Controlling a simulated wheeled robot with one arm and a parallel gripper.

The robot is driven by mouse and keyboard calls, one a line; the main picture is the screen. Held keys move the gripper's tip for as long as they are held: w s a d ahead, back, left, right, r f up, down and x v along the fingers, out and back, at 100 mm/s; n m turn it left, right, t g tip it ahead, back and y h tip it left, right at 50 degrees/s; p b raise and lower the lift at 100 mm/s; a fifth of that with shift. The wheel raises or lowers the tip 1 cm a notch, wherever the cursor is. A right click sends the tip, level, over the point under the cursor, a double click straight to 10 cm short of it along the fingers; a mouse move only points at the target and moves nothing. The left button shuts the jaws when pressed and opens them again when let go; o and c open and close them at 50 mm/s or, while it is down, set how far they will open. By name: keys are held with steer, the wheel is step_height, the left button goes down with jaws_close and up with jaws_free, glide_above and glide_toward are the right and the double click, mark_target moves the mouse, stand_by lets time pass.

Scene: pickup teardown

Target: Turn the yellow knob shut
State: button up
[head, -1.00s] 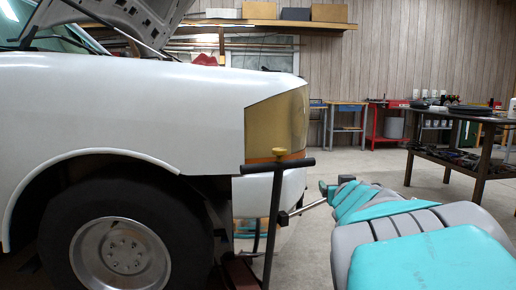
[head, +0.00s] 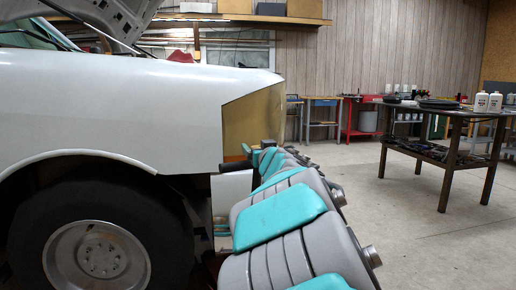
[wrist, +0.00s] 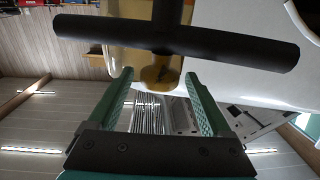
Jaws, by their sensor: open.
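The yellow knob (wrist: 160,78) shows in the wrist view, close to the middle of a black crossbar (wrist: 230,46). In the head view the knob is hidden behind my arm, and only the left end of the crossbar (head: 236,168) shows. My gripper (wrist: 159,74) is open, with one green fingertip on each side of the knob. A gap shows between the knob and each finger; I cannot tell how deep the knob sits between them. In the head view my gripper (head: 258,150) is small and partly covered by my own arm.
A white pickup (head: 110,110) with its hood raised fills the left, its wheel (head: 95,250) below. A dark work table (head: 455,112) with bottles and pans stands at the right. The concrete floor (head: 400,225) between is clear.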

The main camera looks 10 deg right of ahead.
steer(key=shift+w+f, duration=0.1)
steer(key=shift+w, duration=0.2)
jaws_close()
stand_by(0.6)
